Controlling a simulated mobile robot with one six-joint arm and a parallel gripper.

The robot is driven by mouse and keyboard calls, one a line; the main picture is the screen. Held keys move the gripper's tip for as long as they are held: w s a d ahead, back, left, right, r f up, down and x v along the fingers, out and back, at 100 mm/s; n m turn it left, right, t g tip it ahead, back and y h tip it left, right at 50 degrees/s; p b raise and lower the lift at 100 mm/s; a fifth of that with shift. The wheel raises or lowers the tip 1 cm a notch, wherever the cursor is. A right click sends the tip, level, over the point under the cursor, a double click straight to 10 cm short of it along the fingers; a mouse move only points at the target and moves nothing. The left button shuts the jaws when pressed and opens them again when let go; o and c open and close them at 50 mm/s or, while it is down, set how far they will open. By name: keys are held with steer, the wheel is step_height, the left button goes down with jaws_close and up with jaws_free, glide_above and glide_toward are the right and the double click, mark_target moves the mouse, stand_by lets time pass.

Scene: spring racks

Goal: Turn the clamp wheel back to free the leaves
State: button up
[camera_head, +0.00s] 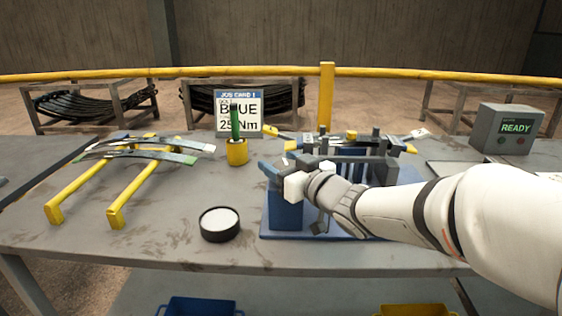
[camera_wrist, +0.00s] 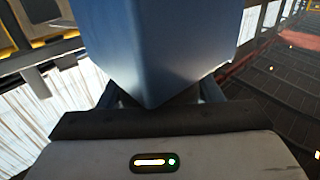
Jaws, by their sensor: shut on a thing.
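My gripper (camera_head: 275,174) is at the left end of a blue clamp fixture (camera_head: 286,212) on the table. In the wrist view a blue part (camera_wrist: 160,50) fills the space between the fingers, and my gripper is shut on it. Whether this is part of the clamp wheel I cannot tell; no round wheel shows clearly. Grey bars and dark uprights (camera_head: 377,148) stand on the fixture behind my wrist. My arm hides much of the fixture's front and right. Loose curved leaves (camera_head: 150,150) lie across two yellow rails at the left.
A round black dish with a white top (camera_head: 220,223) stands left of the fixture. A yellow cup with a green-handled tool (camera_head: 237,150) stands before a card reading BLUE 25Nm (camera_head: 250,104). A grey READY box (camera_head: 506,128) is at right.

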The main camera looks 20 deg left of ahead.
steer(key=shift+r, duration=0.2)
steer(key=o, duration=1)
steer(key=shift+f, duration=0.15)
steer(key=shift+c, duration=0.2)
steer(key=p+v, duration=0.1)
steer(key=v, duration=0.5)
steer(key=shift+s+d, duration=0.1)
steer(key=shift+d, duration=0.15)
steer(key=shift+s+d, duration=0.4)
steer(key=shift+d, duration=0.05)
